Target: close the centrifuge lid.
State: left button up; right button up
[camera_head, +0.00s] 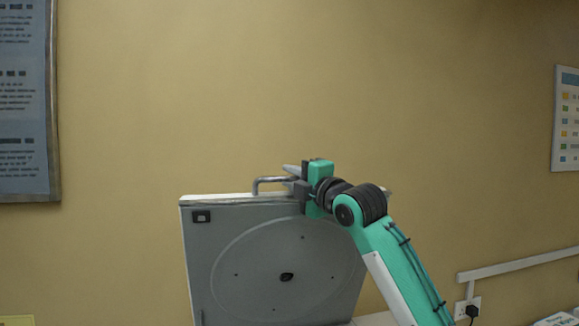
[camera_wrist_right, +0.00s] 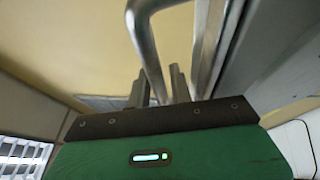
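The centrifuge lid (camera_head: 215,255) stands raised and upright in the head view, its grey inner face with a round recess toward me. A bent metal handle (camera_head: 268,180) is at its top edge, and it also shows in the right wrist view (camera_wrist_right: 150,45). My right gripper (camera_head: 292,178) is at the top edge of the lid, beside the handle. In the right wrist view its two fingers (camera_wrist_right: 160,88) are apart, with the handle's tube running down between them. Whether they press on it cannot be told. My left gripper is not in view. The centrifuge body is out of the head view.
A plain tan wall (camera_head: 330,90) is behind the lid. A framed poster (camera_head: 25,110) hangs at left and a chart (camera_head: 567,120) at right. A wall outlet with a plug (camera_head: 467,308) is at lower right. The space above the lid is clear.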

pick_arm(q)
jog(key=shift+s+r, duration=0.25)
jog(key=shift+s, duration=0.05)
pick_arm(e)
jog(key=shift+w+a, duration=0.3)
jog(key=shift+w, duration=0.1)
grip_shut()
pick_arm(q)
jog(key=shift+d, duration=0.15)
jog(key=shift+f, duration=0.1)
